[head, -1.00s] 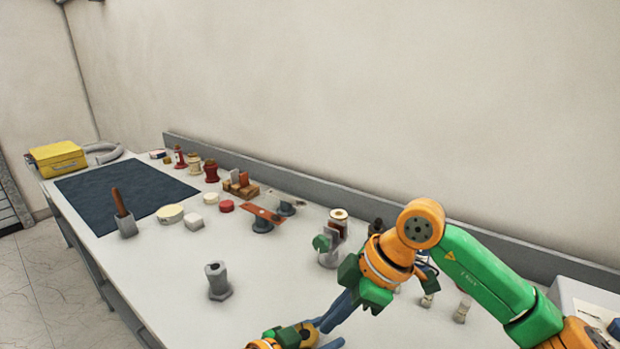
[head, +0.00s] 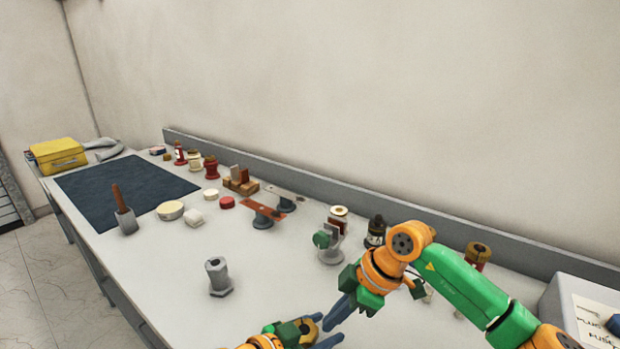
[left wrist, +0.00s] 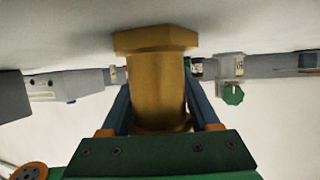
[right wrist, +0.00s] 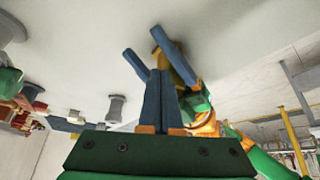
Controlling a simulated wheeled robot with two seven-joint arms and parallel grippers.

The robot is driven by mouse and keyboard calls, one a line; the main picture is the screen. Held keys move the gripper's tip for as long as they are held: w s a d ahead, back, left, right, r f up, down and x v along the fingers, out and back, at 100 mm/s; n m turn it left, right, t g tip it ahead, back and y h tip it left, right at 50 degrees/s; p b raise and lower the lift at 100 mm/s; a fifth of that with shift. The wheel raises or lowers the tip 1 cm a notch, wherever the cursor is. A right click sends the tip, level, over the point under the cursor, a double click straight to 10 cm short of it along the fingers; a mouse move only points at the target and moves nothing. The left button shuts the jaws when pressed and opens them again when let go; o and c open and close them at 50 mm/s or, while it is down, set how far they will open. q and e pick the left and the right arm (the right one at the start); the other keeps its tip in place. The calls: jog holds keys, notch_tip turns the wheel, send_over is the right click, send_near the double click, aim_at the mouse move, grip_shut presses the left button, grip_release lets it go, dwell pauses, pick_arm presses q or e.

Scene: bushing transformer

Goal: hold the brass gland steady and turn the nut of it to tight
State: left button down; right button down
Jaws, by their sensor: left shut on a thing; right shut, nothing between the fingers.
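The brass gland (left wrist: 157,85) is upright between the two blue fingers of my left gripper (left wrist: 158,105), which is shut on it. Its wide hexagonal part (left wrist: 155,40) is at the table side in the left wrist view. In the head view my left gripper (head: 325,331) is at the bottom edge, with the gland (head: 314,318) mostly hidden. My right gripper (head: 338,314) is shut and empty, close beside the left one. In the right wrist view its fingers (right wrist: 158,85) are together, and the gland (right wrist: 166,50) shows behind them. I cannot tell the nut's tightness.
A grey hex-based post (head: 218,278) stands left of my grippers. A grey stand with a green knob (head: 322,240) and a dark bottle (head: 376,231) are behind. A white box (head: 580,305) is at the right. The table front left of the post is clear.

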jog(key=shift+s+a, duration=0.35)
jog(key=shift+a, duration=0.25)
dwell(0.8)
jog(key=shift+s, duration=0.1)
jog(key=shift+s+a+r, duration=0.1)
jog(key=shift+s+a, duration=0.1)
jog(key=shift+s, duration=0.95)
jog(key=shift+s+a, duration=0.1)
jog(key=shift+s, duration=0.05)
notch_tip(320, 180, up, 6)
jog(key=d, duration=0.1)
dwell(0.5)
jog(key=shift+d, duration=0.1)
